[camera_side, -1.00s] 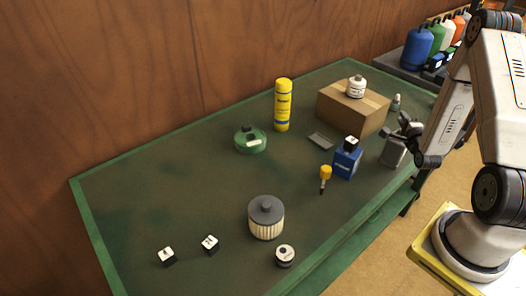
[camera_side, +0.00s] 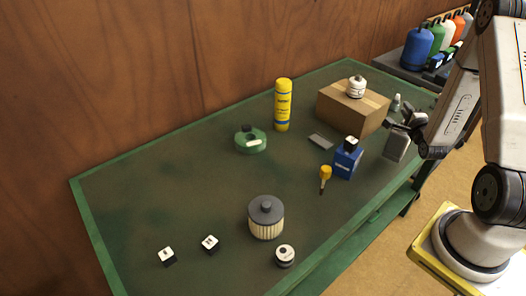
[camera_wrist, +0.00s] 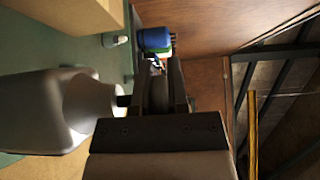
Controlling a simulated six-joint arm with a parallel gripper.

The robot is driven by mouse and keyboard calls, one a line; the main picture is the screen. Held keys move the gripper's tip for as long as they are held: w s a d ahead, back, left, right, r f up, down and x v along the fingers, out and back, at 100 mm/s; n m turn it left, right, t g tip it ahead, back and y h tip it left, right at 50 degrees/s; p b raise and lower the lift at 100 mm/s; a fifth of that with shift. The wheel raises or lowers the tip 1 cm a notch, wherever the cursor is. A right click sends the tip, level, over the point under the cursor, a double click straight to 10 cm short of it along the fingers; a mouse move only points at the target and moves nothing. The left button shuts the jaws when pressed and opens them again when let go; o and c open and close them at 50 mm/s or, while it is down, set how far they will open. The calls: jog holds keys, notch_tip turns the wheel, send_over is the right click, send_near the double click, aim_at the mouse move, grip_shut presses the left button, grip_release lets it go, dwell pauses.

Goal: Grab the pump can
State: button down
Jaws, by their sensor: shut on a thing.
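The pump can is a grey can (camera_side: 397,148) near the right end of the green table, to the right of a blue container. Its grey body and tapering shoulder (camera_wrist: 50,105) fill the left of the wrist view. My gripper (camera_side: 405,124) is at the can's top in the side view. In the wrist view my gripper (camera_wrist: 160,80) is shut on a dark part at the can's top. The exact contact is hard to make out. I cannot tell whether the can's base touches the table.
The blue container (camera_side: 346,161) and a cardboard box (camera_side: 352,110) with a white bottle (camera_side: 356,86) on it stand to the left. A small grey bottle (camera_side: 396,102) is behind. A yellow-handled tool (camera_side: 325,176) lies nearer the front.

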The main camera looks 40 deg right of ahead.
notch_tip(320, 180, up, 7)
jog(key=shift+f, duration=0.15)
dwell(0.4)
dwell(0.7)
